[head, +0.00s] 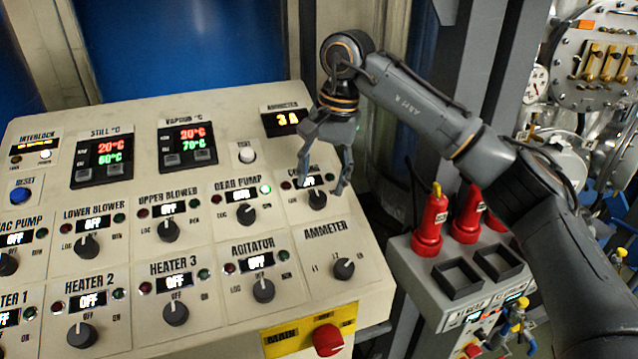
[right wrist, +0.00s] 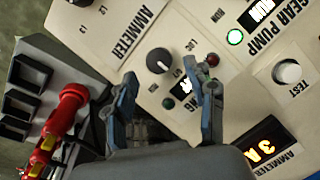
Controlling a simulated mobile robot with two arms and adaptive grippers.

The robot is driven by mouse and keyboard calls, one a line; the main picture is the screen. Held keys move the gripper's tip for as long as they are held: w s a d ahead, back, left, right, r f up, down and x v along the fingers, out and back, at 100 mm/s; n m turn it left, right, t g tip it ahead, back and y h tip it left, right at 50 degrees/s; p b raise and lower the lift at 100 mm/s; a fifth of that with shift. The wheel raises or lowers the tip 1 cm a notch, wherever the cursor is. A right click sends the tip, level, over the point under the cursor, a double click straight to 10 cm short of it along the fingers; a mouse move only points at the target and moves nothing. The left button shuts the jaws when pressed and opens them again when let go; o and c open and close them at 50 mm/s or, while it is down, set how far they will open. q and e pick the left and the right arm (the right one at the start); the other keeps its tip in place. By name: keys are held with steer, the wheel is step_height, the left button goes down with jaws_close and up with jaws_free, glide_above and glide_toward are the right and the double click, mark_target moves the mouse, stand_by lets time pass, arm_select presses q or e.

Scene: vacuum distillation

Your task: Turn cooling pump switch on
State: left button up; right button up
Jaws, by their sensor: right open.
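The cooling switch is a dark round knob (head: 317,199) at the right end of the panel's pump row. Its label and small display (head: 308,181) are partly covered by a finger. My right gripper (head: 322,186) is open and empty, pointing down at the panel with its fingers on either side of the knob. In the right wrist view the knob (right wrist: 159,61) shows between and just beyond the open fingertips (right wrist: 168,78). I cannot tell whether a finger touches it. A dark red lamp (right wrist: 212,59) is beside one finger. My left gripper is out of view.
The gear pump knob (head: 246,214), with its green lamp (head: 265,189) lit, is just left. The ammeter knob (head: 344,268) is below, and a red main switch (head: 328,340) near the front edge. Red bottle-like items (head: 430,222) stand on a grey box to the right.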

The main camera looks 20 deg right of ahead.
mark_target(319, 195)
steer(key=shift+a+f, duration=0.1)
steer(key=shift+f, duration=0.5)
steer(key=shift+f+p, duration=0.3)
steer(key=shift+f, duration=0.05)
steer(key=shift+a+f, duration=0.1)
steer(key=shift+f, duration=0.45)
steer(key=c, duration=1.1)
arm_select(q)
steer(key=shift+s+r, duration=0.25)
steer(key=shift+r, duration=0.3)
arm_select(e)
steer(key=shift+c, duration=0.2)
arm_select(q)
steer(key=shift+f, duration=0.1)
